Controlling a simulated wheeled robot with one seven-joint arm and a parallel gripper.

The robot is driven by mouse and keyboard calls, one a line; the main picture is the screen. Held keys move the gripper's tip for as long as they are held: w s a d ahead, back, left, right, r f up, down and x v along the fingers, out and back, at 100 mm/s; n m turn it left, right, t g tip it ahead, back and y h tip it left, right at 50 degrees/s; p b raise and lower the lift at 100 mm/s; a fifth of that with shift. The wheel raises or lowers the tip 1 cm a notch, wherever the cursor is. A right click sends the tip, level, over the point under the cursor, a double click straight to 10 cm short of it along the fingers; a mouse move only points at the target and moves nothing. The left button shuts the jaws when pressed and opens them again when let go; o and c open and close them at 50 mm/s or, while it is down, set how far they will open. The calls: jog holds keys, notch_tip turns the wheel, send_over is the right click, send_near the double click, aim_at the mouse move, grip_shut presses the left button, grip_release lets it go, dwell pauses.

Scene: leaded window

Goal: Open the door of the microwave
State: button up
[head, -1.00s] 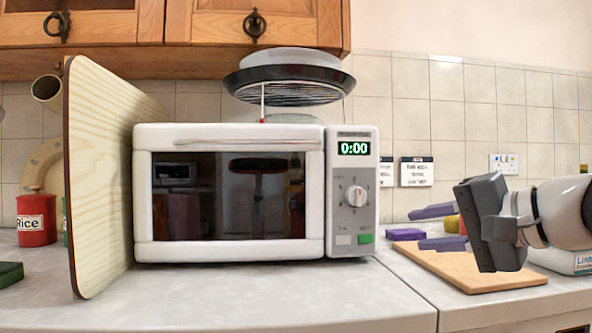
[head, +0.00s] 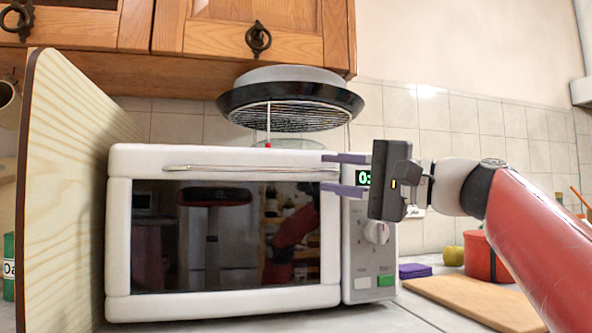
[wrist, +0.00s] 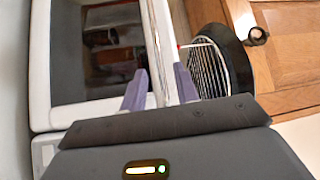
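The white microwave (head: 122,235) stands on the counter with its dark-windowed door (head: 225,303) shut. A thin horizontal bar handle (head: 240,168) runs along the top of the door. My gripper (head: 324,173) is open at the handle's right end, one purple finger above the bar's height and one below. In the wrist view, the handle (wrist: 156,45) runs between the two spread fingers of my gripper (wrist: 159,80). Contact with the bar cannot be made out. My gripper partly hides the green display (head: 363,177).
A wooden board (head: 70,190) stands upright at the microwave's left side. A black pan with a wire rack (head: 290,98) is above the microwave, below the wooden cabinet (head: 250,35). A cutting board (head: 470,300), red pot (head: 481,258) and purple block (head: 414,270) lie to the right.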

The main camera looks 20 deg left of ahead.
aim_at(312, 171)
jog(key=p+x, duration=0.1)
jog(key=x, duration=0.4)
jog(key=shift+a, duration=0.2)
grip_shut()
